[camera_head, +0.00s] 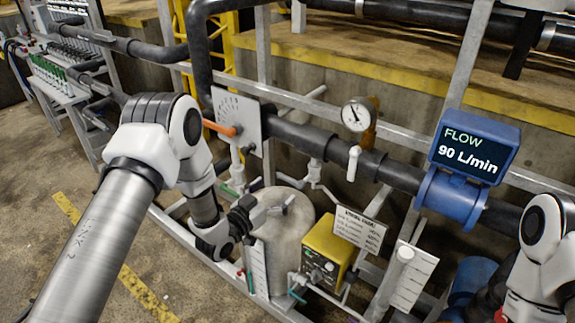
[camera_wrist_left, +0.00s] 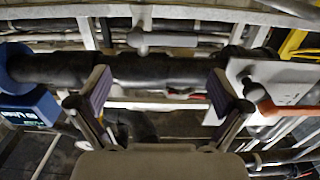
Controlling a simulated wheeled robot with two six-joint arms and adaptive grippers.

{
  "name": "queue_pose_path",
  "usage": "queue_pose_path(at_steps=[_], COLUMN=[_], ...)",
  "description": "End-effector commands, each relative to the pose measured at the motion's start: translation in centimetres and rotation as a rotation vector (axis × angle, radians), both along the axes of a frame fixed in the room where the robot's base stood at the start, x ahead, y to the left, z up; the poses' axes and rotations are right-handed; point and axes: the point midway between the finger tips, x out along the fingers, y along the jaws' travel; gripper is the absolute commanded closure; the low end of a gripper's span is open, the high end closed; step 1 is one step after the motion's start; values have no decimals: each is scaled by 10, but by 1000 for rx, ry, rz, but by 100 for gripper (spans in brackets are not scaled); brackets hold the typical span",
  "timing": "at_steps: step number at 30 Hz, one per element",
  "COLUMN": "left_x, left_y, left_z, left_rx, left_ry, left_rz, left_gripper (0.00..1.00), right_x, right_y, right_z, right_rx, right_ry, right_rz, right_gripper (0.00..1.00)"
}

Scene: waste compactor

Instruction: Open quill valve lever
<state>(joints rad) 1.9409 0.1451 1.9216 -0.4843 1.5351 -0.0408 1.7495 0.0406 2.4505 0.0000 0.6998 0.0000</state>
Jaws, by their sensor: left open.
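An orange lever (camera_head: 218,128) is mounted on a white scale plate (camera_head: 237,115) at the dark pipe. In the left wrist view, the orange lever (camera_wrist_left: 290,108) and plate (camera_wrist_left: 262,72) are at the right, outside the fingers. A white-handled lever (camera_head: 353,163) hangs from the pipe further right; the pictures do not show which lever is the quill valve's. My left gripper (camera_head: 272,210) is open and empty, below the pipe and over a grey cylinder. In the left wrist view, its fingers (camera_wrist_left: 158,92) are spread apart with the dark pipe beyond them. My right gripper is out of view.
A blue flow meter (camera_head: 470,146) reading 90 L/min sits on the pipe at the right. A round gauge (camera_head: 357,114) stands above the pipe. A yellow box (camera_head: 328,249) and the grey cylinder (camera_head: 294,240) are below. Grey rails cross behind. Floor is clear at lower left.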

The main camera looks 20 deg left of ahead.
Motion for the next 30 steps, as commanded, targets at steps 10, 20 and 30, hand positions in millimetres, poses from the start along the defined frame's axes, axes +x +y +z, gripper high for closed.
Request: queue_pose_path(at_steps=[10, 20, 30], left_x=[57, 64, 63], left_y=[-21, -24, -23], left_z=[0, -2, -3], left_rx=[0, -1, -6], left_ry=[1, 4, 5], left_rz=[0, 1, 1], left_gripper=[0, 7, 70], right_x=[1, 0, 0], right_y=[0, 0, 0], right_z=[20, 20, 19], right_rx=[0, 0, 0], right_ry=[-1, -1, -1], right_rz=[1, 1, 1], right_gripper=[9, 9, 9])
